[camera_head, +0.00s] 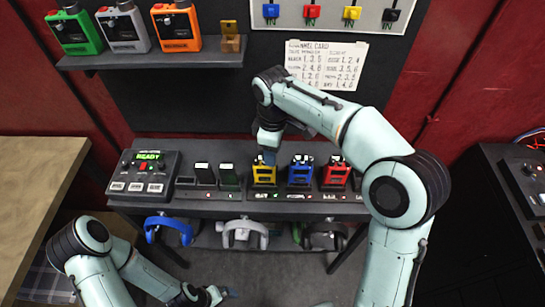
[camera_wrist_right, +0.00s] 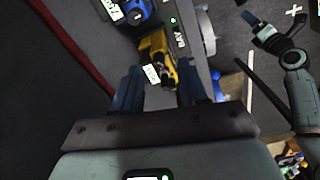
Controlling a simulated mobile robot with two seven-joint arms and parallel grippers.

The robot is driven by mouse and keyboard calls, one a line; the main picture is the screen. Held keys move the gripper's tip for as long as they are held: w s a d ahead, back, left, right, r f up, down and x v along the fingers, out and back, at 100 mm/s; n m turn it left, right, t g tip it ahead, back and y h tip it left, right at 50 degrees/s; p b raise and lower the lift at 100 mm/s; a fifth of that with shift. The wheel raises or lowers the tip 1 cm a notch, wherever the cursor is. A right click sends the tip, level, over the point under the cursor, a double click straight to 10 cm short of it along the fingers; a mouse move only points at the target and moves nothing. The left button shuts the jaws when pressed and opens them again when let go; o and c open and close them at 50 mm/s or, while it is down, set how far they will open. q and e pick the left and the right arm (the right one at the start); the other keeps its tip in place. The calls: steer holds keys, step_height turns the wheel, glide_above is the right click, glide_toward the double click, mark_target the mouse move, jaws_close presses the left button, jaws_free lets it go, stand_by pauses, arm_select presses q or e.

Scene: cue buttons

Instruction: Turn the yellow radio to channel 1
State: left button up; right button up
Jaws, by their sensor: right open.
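The yellow radio (camera_head: 264,177) stands in a row of radios on the low bench, left of the blue radio (camera_head: 300,172). My right gripper (camera_head: 268,155) is over the top of the yellow radio and partly hides it. In the right wrist view my right gripper (camera_wrist_right: 159,72) is open, and the yellow radio (camera_wrist_right: 155,46) shows just past and between its fingertips. I cannot tell whether they touch. The yellow radio's knob and channel setting are too small to read. My left gripper (camera_head: 215,294) is low at the front, away from the bench; its jaws are unclear.
A control box (camera_head: 144,175) reads READY. A paper card (camera_head: 325,65) hangs on the wall. Headsets (camera_head: 243,233) hang below the bench. The floor in front is clear.

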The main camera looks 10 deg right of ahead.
step_height(320, 180, down, 2)
steer(key=shift+f, duration=0.1)
steer(key=shift+w+f, duration=0.1)
steer(key=shift+f, duration=0.15)
